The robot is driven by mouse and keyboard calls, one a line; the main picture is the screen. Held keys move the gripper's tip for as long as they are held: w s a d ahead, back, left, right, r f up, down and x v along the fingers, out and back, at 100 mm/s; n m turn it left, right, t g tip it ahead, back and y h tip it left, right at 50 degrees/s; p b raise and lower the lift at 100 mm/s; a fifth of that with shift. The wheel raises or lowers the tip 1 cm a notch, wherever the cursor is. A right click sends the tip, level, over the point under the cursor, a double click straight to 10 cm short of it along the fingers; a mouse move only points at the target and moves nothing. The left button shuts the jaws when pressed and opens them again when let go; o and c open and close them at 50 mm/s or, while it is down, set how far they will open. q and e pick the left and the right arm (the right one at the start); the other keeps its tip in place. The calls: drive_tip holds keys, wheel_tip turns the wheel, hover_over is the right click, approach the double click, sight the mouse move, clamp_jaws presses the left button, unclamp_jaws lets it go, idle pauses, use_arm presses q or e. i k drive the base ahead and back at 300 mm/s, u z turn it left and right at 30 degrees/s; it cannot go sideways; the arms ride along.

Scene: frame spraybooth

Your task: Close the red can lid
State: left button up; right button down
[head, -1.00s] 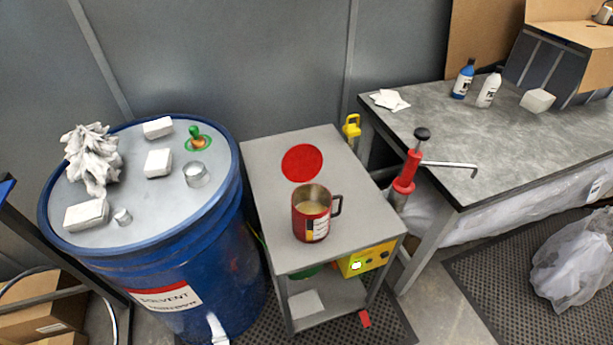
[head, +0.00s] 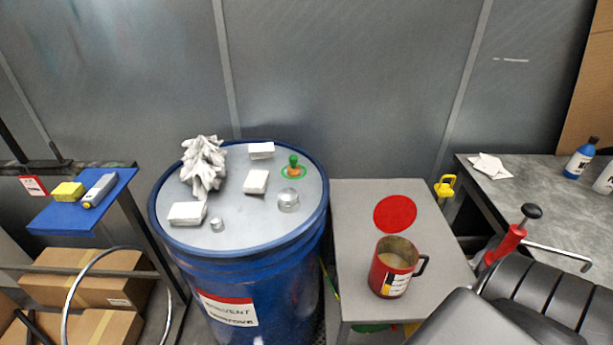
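A red can (head: 391,270) with a dark handle on its right stands upright on the small grey cart (head: 350,240). Its top is open and pale contents show inside. A flat round red lid (head: 395,213) lies on the cart top just behind the can, apart from it as far as I can see. Neither gripper shows in the head view.
A red hand pump (head: 505,243) stands right of the cart, near the grey workbench (head: 520,195). A blue shelf (head: 85,213) is at far left.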

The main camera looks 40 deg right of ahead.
sight(395, 213)
drive_tip(key=u, duration=1.7)
drive_tip(key=k, duration=1.9)
drive_tip(key=z, duration=1.35)
